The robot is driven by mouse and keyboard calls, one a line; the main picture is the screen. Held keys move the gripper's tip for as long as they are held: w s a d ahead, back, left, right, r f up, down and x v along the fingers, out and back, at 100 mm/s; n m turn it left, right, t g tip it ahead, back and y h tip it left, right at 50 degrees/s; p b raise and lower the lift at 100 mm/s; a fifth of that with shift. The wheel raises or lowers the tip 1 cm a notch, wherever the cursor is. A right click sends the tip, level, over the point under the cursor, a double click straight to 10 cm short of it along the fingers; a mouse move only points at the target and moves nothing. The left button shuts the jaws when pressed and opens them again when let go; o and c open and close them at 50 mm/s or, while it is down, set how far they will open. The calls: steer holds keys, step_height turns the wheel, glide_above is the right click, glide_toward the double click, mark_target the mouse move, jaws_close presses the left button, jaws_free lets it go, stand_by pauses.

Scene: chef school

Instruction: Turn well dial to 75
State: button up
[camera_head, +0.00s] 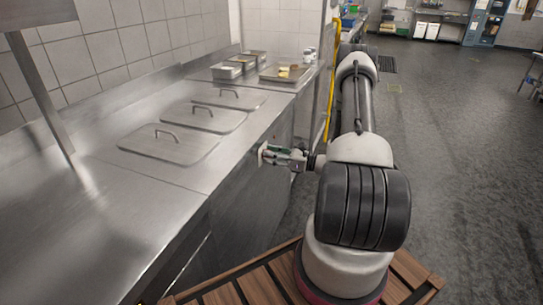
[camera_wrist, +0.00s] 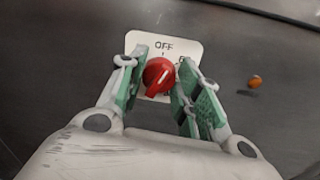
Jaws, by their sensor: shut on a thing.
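The red well dial (camera_wrist: 158,74) sits on a white plate (camera_wrist: 190,46) marked "OFF", on the dark front panel of the steel counter. A white line on the dial slants toward the lower left in the wrist view. My gripper (camera_wrist: 163,77) has its green-padded fingers on both sides of the dial and is shut on it. In the head view, my gripper (camera_head: 275,155) reaches left to the counter front. The dial cannot be made out there. Most of the plate's scale is hidden by the fingers and the dial.
An orange round spot (camera_wrist: 255,82) is on the panel right of the plate. Several handled lids (camera_head: 190,148) lie in the steel counter top (camera_head: 85,215). Trays (camera_head: 285,73) stand at its far end. A yellow hose (camera_head: 331,85) hangs beyond. The floor at right is clear.

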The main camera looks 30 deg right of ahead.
steer(key=shift+d+f+m+t+h, duration=0.15)
steer(key=shift+m+t, duration=0.1)
steer(key=shift+m, duration=2.5)
steer(key=shift+a+m+t+h, duration=0.1)
steer(key=shift+m+t+h, duration=0.1)
steer(key=shift+m, duration=2.5)
steer(key=shift+d+f+m+t+h, duration=0.15)
steer(key=shift+m+t, duration=0.1)
steer(key=shift+m, duration=2.5)
steer(key=shift+a, duration=0.1)
steer(key=o, duration=1)
steer(key=shift+o, duration=0.2)
steer(key=r+v, duration=0.1)
steer(key=v, duration=1.1)
steer(key=shift+f, duration=0.5)
